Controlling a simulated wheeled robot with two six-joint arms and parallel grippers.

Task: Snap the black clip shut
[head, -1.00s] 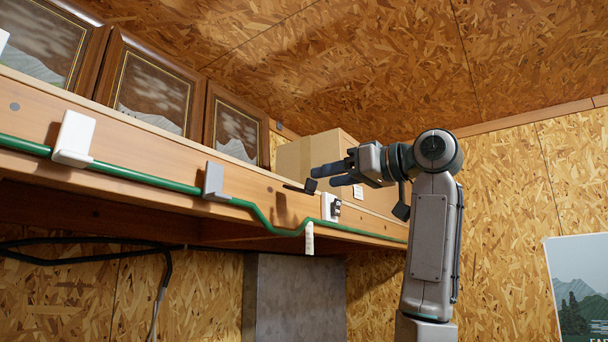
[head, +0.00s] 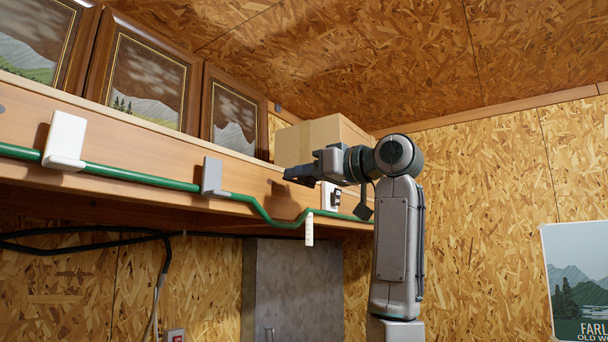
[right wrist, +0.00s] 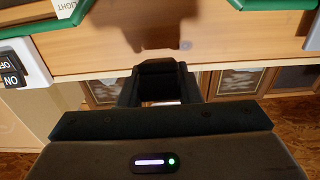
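My right gripper (head: 292,175) reaches leftward in front of the bench's upper board, above the dip in the green hose (head: 135,172). Its dark fingers overlap in the head view. In the right wrist view the fingers stand a little apart, and a black piece (right wrist: 158,68), which looks like the black clip, spans the gap between their tips. Whether the fingers press on it, and whether its flap is open or closed, I cannot tell. In the head view the gripper hides the clip. My left gripper is not in view.
A white clip (head: 66,141) and a grey clip (head: 212,177) sit on the hose to the left. A switch (head: 331,196) is just right of my gripper. A cardboard box (head: 307,140) and framed pictures (head: 152,77) stand on the shelf behind.

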